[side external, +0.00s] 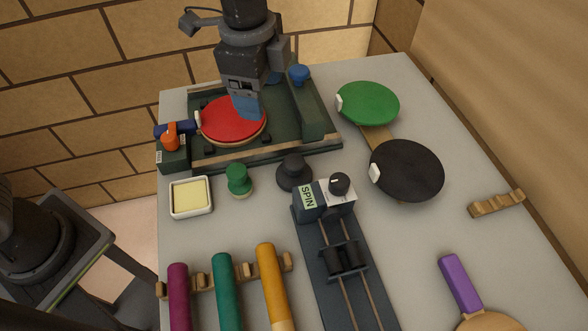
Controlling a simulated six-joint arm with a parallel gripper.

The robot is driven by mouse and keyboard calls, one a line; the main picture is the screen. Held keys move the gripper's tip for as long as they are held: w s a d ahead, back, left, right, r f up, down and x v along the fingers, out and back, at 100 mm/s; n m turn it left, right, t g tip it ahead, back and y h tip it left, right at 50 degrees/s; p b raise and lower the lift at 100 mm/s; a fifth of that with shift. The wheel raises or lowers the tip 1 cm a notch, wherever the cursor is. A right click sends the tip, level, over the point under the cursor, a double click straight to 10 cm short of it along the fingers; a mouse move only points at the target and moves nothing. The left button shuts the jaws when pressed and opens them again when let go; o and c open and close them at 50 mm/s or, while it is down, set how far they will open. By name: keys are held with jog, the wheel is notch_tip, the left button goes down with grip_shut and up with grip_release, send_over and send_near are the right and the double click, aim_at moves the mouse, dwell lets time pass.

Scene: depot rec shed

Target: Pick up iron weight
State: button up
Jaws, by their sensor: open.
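A dark, round weight with a knob on top (294,172), which looks like the iron weight, stands upright on the grey table just in front of the dark green tray. My gripper (249,112) points down over the red round paddle face (228,125) in that tray, behind and left of the weight. Its blue fingers are open and look empty; I cannot tell whether they touch the red face.
A green knobbed piece (239,180) stands left of the weight, and the SPIN device (309,198) is close in front. A white dish (190,197) sits left. Green (367,103) and black (407,170) paddles lie right. Coloured handles (224,285) rest on a rack in front.

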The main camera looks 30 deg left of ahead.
aim_at(294, 161)
jog(key=d+f+m, duration=0.1)
jog(key=f, duration=0.2)
jog(key=d+f, duration=0.2)
jog(key=f, duration=0.2)
jog(key=d+f+m, duration=0.1)
jog(key=f, duration=0.3)
jog(key=shift+w+d+f+m+g, duration=0.15)
jog(key=shift+w+d+m+g, duration=0.15)
jog(key=shift+w+d+g, duration=0.1)
jog(key=shift+w+d+f, duration=0.1)
jog(key=shift+w+f, duration=0.05)
jog(key=shift+f, duration=1.35)
jog(key=shift+w+f, duration=0.1)
jog(key=shift+f, duration=1.35)
jog(key=shift+r, duration=0.1)
grip_shut()
